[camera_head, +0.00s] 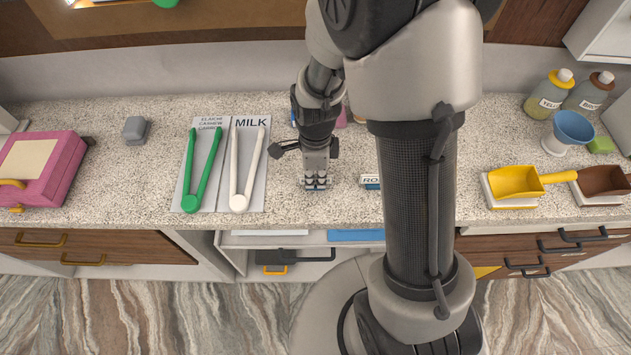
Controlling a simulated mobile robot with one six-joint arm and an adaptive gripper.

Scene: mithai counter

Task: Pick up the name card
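A small white and blue card lettered "RO" (370,181) is on the speckled counter, right of my gripper. My arm hides its right part, so the rest of the lettering does not show. It looks like a name card. My gripper (317,185) points down over the front part of the counter, to the left of this card and apart from it. Its fingertips are small in the picture. I cannot tell how far apart they are or whether anything is between them.
Green tongs (202,170) and white tongs (246,170) lie on labelled sheets to the left. A grey block (135,130) and a pink case (45,165) are farther left. A yellow scoop (515,182), brown scoop (603,181) and blue funnel (573,126) are at right.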

